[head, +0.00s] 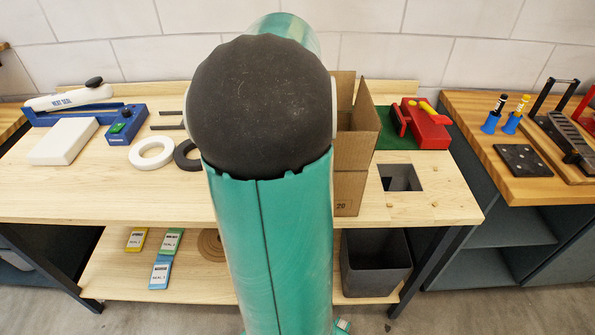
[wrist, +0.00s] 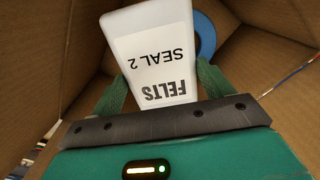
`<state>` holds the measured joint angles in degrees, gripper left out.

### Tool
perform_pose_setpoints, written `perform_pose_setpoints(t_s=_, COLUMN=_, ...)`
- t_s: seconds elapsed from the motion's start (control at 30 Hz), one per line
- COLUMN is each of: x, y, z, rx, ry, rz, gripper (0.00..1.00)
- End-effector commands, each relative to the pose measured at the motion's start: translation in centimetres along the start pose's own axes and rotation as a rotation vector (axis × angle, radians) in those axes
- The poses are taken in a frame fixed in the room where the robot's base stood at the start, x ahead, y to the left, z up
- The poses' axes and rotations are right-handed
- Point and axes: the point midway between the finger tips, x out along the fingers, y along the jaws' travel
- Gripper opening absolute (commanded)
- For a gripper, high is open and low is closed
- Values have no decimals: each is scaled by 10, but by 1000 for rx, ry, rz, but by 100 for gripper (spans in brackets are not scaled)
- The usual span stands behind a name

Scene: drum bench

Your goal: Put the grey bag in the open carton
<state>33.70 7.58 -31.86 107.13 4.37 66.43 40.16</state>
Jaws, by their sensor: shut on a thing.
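The grey bag (wrist: 150,22) looks pale grey, with a white label reading FELTS SEAL 2, in the wrist view. My gripper (wrist: 162,90) is shut on it, one green finger on each side. Brown cardboard walls of the open carton (wrist: 60,50) surround the bag and fingers, so they are within or just over its mouth; the exact depth is unclear. In the head view the carton (head: 349,185) stands on the bench with flaps up, partly behind my arm. My gripper and the bag are hidden there.
A blue ring (wrist: 204,35) shows beyond the bag in the carton. A heat sealer (head: 125,125), white block (head: 64,141) and white ring (head: 151,153) are left on the bench. A red device (head: 424,125) and square hole (head: 400,178) are right of the carton.

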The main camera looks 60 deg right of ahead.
Motion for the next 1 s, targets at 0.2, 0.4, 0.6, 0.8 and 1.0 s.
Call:
perform_pose_setpoints(t_s=0.2, x=50, y=0, z=-1, rx=1, ry=-2, rz=3, gripper=52)
perform_pose_setpoints(t_s=0.4, x=69, y=-2, z=-2, rx=-1, ry=0, rz=1, gripper=52)
perform_pose_setpoints(t_s=0.6, x=100, y=-2, z=-2, rx=2, ry=-1, rz=2, gripper=52)
perform_pose_setpoints(t_s=0.8, x=109, y=-2, z=-2, rx=0, ry=1, rz=-1, gripper=52)
perform_pose_setpoints(t_s=1.0, x=110, y=-2, z=-2, rx=0, ry=0, rz=0, gripper=52)
